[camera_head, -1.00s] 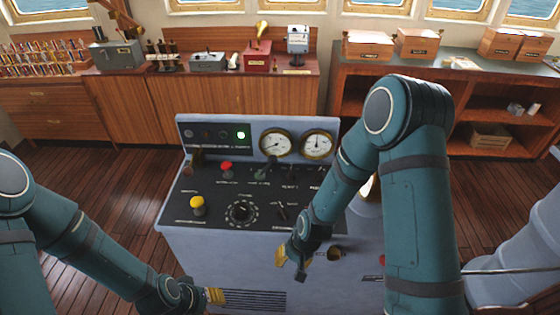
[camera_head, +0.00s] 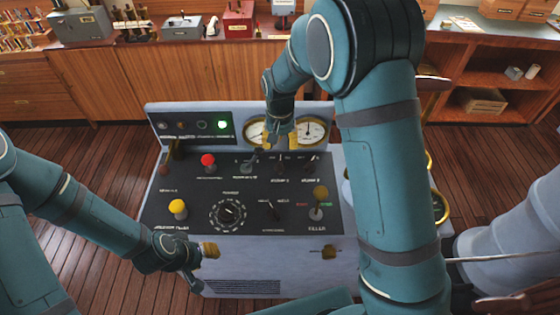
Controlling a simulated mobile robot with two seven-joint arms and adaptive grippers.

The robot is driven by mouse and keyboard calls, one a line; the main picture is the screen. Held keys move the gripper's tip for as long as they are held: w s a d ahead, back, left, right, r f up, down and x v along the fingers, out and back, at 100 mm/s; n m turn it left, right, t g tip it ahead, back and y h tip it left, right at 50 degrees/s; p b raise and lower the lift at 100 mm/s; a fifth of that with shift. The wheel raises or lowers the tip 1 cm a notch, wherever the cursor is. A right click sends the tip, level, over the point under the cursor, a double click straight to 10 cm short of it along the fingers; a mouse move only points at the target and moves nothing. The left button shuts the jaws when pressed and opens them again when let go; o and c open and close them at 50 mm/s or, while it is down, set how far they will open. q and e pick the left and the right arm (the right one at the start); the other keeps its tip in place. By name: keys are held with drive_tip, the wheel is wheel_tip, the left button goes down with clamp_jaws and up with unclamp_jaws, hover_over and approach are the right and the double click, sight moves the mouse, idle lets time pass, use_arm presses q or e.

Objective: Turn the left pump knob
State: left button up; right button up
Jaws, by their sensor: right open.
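The grey control console (camera_head: 330,232) stands in front of me with a dark sloped panel. Two small dark switches with labels below sit in the panel's upper right; the left one appears to be the left pump knob (camera_head: 281,168). Its exact shape is too small to tell. My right gripper (camera_head: 280,141) is open, with yellow fingertips pointing down just above this knob, in front of the gauges. No contact shows. My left gripper (camera_head: 202,264) hangs low at the console's front face, away from the knobs; its opening is unclear.
A green lamp (camera_head: 222,125) glows behind. Two brass gauges stand behind my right gripper. Wooden cabinets (camera_head: 190,80) line the back.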

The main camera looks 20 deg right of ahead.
sight(280, 168)
wheel_tip(280, 168, down, 11)
drive_tip(key=shift+s+f, duration=0.15)
drive_tip(key=shift+f, duration=0.05)
idle(0.4)
clamp_jaws()
